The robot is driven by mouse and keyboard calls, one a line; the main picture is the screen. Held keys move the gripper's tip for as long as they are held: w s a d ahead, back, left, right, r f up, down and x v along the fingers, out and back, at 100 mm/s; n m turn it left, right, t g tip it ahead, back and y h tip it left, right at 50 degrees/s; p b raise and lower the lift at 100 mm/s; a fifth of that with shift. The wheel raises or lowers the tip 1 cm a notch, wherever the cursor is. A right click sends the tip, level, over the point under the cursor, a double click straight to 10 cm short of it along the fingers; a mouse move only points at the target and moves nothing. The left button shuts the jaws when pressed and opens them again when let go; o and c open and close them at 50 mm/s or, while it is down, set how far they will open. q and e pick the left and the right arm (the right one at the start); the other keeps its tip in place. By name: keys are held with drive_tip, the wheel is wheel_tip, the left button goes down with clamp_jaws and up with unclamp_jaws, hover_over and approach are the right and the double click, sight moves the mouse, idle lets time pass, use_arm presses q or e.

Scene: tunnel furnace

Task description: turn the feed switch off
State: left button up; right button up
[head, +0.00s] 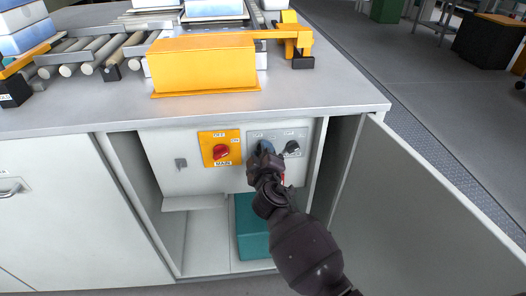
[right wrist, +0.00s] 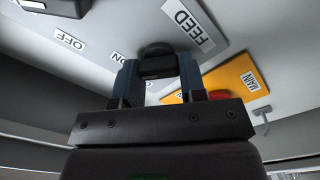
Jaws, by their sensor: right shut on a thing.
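The feed switch is a black knob (right wrist: 157,50) on a grey plate, beside a FEED label (right wrist: 190,22) in the right wrist view. My right gripper (right wrist: 157,72) is shut on this knob, one blue-padded finger on each side. In the head view the right gripper (head: 262,149) reaches into the open cabinet and covers most of the feed switch. The exact angle of the knob is hard to tell. My left gripper is not in view.
The red main switch (head: 221,152) on its yellow plate (head: 207,141) is just left of the gripper. Another black knob (head: 292,147) is close on the right. The open cabinet door (head: 420,215) stands at the right. A teal box (head: 247,225) lies below.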

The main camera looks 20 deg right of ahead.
use_arm(q)
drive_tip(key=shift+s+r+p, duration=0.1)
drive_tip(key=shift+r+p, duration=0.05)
drive_tip(key=shift+p, duration=0.65)
use_arm(e)
drive_tip(key=shift+f+n, duration=0.1)
drive_tip(key=shift+n, duration=3.5)
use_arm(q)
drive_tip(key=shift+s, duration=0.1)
use_arm(e)
drive_tip(key=o, duration=0.9)
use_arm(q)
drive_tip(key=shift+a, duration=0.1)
